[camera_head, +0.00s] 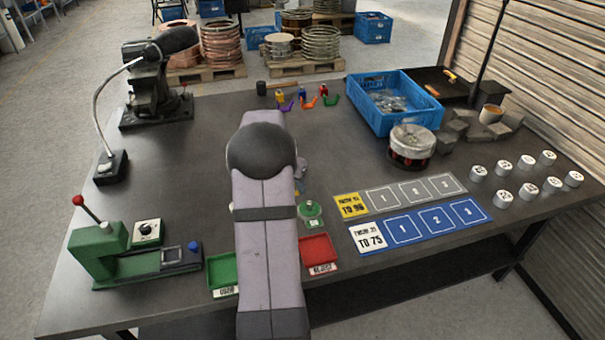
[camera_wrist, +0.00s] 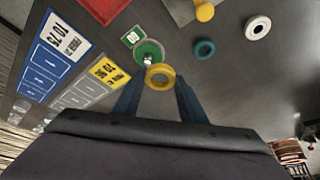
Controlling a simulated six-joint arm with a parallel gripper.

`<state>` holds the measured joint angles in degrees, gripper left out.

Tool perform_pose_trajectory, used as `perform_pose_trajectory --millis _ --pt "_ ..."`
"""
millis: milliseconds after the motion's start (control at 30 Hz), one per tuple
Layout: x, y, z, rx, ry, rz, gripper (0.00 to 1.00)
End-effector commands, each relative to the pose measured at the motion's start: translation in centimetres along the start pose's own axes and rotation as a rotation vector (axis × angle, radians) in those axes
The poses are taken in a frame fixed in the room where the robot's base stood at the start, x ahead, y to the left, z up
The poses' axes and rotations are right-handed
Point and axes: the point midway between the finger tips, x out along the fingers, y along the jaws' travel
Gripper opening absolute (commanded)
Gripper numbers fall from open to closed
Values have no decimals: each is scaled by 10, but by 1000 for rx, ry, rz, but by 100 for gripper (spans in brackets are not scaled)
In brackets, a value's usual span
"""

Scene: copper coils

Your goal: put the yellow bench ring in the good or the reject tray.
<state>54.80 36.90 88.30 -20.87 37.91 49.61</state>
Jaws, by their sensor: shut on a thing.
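The yellow bench ring (camera_wrist: 160,77) is held between the fingertips of my gripper (camera_wrist: 160,88) in the wrist view. The two dark blue fingers sit on either side of it. In the head view my own arm hides the ring and gripper. The green good tray (camera_head: 222,269) stands left of my arm, its label towards the front edge. The red reject tray (camera_head: 317,250) stands right of my arm; it also shows at the top of the wrist view (camera_wrist: 100,6). Both trays look empty where visible.
A green round fixture (camera_head: 310,210) stands behind the red tray, near the held ring in the wrist view. A teal ring (camera_wrist: 204,48) and a white ring (camera_wrist: 257,28) lie on the bench. A green press (camera_head: 105,255) stands left; numbered cards (camera_head: 420,226) lie right.

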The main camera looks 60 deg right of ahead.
Motion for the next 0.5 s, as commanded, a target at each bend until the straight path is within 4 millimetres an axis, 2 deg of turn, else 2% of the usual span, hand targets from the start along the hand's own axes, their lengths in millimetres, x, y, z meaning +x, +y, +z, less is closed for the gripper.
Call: perform_pose_trajectory --millis 200,500 --pt "-2 -12 29 -287 0 -121 8" --pt "-4 -22 55 -565 1 -237 8"
